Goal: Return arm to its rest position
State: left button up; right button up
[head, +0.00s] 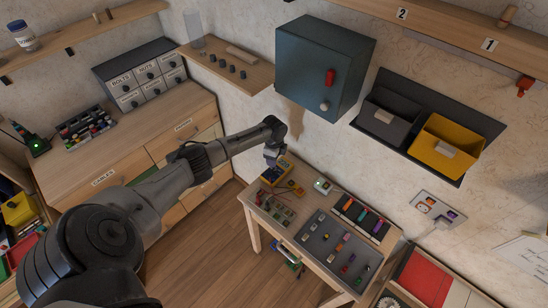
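My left arm reaches in from the lower left of the head view, stretched out toward the wall. Its gripper (272,156) is small and dark and hangs near the back left corner of the small workbench (253,232), in front of the wall below the blue-grey cabinet (320,68). A yellow device (276,173) shows just below the gripper. I cannot tell whether they touch, or whether the fingers are open or shut. No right gripper shows in this view.
The workbench carries a grey tray (318,251) with several small parts. A wooden drawer unit (186,127) stands left, under my forearm. Grey (384,122) and yellow (443,147) bins hang right of the cabinet. Wooden floor (220,260) is open between drawers and workbench.

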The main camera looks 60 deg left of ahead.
dwell(0.5)
